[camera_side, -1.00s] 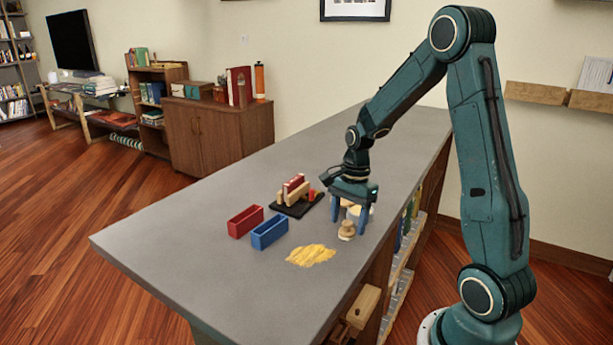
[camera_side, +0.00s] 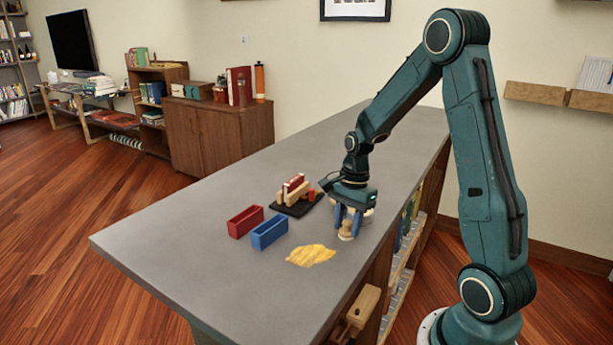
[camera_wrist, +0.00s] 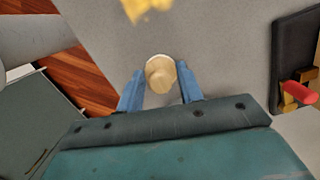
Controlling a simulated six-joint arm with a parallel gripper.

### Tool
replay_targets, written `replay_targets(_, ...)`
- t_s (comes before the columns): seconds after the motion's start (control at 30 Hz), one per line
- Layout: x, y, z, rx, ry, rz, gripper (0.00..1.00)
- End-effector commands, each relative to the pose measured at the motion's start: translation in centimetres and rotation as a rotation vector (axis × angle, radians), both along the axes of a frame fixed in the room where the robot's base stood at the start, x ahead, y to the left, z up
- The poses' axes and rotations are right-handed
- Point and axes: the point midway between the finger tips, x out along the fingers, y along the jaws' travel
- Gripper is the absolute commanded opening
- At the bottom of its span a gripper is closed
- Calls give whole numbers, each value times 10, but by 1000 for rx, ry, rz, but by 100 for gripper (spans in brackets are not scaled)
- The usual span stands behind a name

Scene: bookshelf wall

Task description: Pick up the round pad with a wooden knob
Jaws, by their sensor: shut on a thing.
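The round pad with a wooden knob (camera_side: 346,235) sits on the grey counter near its right edge. In the wrist view the pale knob and pad (camera_wrist: 160,74) show between the two blue fingers. My gripper (camera_side: 348,226) points down over it and is shut on it, with a finger on each side. It also shows in the wrist view (camera_wrist: 160,88). The pad looks to be still at the counter surface; I cannot see any gap beneath it.
A yellow patch (camera_side: 311,255) lies in front of the pad. A blue bin (camera_side: 269,233) and a red bin (camera_side: 245,222) stand to the left. A black base (camera_side: 297,207) with wooden and red parts stands behind. The counter's left part is clear.

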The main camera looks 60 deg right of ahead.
Motion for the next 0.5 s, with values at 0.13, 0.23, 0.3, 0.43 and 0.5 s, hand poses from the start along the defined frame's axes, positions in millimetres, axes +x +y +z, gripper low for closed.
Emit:
replay_targets(0.13,0,0,0,0,0,0,14)
replay_targets(0.23,0,0,0,0,0,0,14)
replay_targets(0.3,0,0,1,0,-1,0,14)
replay_targets(0.43,0,0,5,0,-1,0,14)
replay_targets(0.5,1,0,9,-2,-3,1,14)
